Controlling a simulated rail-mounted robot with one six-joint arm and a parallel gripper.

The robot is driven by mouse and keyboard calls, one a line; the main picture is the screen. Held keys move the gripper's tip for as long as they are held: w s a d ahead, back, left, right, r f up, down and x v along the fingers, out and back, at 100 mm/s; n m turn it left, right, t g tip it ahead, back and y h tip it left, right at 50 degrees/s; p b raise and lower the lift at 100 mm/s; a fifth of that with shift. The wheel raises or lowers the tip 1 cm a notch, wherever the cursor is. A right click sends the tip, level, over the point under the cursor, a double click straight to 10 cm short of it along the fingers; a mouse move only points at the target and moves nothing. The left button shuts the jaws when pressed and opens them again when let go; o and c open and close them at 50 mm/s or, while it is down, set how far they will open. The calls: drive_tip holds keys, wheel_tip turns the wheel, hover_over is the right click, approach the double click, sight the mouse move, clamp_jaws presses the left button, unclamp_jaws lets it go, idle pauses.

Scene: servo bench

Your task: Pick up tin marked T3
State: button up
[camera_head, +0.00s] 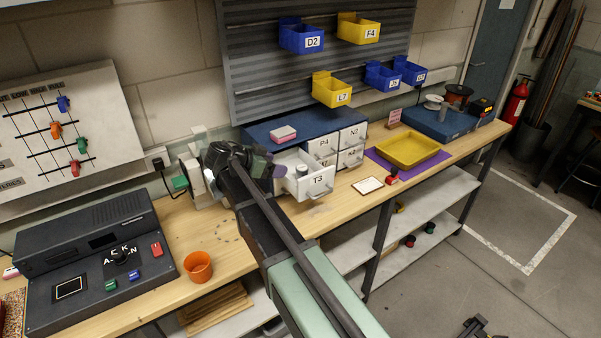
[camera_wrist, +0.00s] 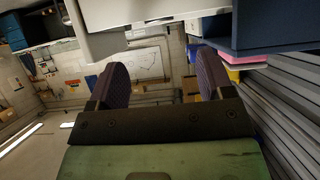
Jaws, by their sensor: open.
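The label T3 shows on the front of a white drawer (camera_head: 312,187), which is pulled open from the small cabinet. A small dark-topped object (camera_head: 302,170), perhaps a tin, stands inside it; I cannot read any mark on it. My gripper (camera_head: 275,171) is at the left side of the open drawer, partly hidden by my own wrist. In the wrist view the two purple-padded fingers (camera_wrist: 160,80) are apart with nothing held between them. A white surface, probably the drawer (camera_wrist: 125,14), lies just beyond them. No tin is visible in the wrist view.
The blue-topped cabinet (camera_head: 262,131) has other closed drawers and a pink-and-white block (camera_head: 283,134) on top. A yellow tray (camera_head: 408,150) lies to the right. An orange cup (camera_head: 198,267) stands at the front left. Wall bins hang above.

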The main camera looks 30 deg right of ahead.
sight(302, 167)
drive_tip(key=b+x, duration=0.2)
drive_tip(key=x, duration=0.3)
drive_tip(key=shift+s+a+f, duration=0.1)
drive_tip(key=shift+a+f, duration=0.05)
drive_tip(key=shift+f, duration=0.05)
drive_tip(key=shift+d, duration=0.4)
drive_tip(key=b+x, duration=0.3)
drive_tip(key=x, duration=0.2)
drive_tip(key=shift+f, duration=0.1)
drive_tip(key=shift+d, duration=0.15)
drive_tip(key=c, duration=1)
drive_tip(key=shift+r, duration=0.2)
